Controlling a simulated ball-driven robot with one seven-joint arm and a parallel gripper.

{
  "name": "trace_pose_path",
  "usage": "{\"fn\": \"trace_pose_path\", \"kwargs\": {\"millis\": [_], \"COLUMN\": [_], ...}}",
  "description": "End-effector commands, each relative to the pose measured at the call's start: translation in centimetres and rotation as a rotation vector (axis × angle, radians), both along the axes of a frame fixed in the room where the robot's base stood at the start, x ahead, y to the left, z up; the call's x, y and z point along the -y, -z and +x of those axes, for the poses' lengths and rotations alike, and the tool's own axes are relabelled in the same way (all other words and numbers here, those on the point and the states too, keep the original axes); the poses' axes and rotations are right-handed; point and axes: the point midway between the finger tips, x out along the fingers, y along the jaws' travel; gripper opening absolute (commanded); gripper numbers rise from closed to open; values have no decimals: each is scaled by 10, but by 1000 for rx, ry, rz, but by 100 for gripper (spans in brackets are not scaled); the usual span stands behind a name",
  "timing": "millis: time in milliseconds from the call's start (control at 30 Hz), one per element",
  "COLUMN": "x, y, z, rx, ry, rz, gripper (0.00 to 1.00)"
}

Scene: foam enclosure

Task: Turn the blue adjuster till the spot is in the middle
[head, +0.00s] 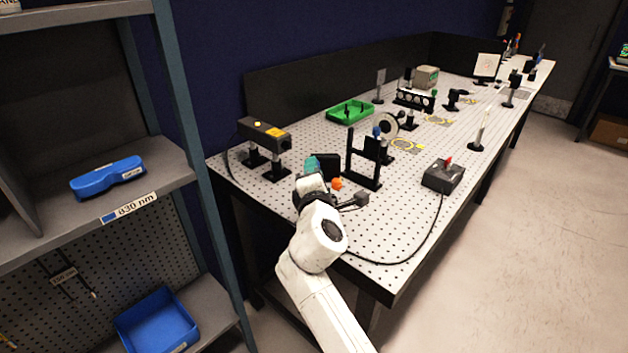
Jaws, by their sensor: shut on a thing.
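My gripper (313,183) is shut at the near left side of a small dark mount (329,163) on the optical table. What the jaws hold is hidden behind the gripper and wrist, most likely the blue adjuster. An orange knob (337,183) shows just right of the gripper, apart from it. A teal part (311,163) shows just above the gripper. A white target screen (488,64) stands at the far end of the table. It bears faint marks, too small to tell where the spot lies.
A black laser box (264,134) stands left of the mount. A green tray (350,112) lies behind.

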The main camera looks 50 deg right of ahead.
Motion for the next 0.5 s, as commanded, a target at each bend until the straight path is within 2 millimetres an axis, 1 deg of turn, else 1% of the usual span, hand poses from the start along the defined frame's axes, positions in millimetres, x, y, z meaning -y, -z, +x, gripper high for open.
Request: {"fn": "trace_pose_path", "kwargs": {"millis": [33,500], "x": [0,0], "y": [4,4], "z": [0,0], "rx": [30,323], "ry": [0,1], "rz": [32,348], "gripper": [0,0]}}
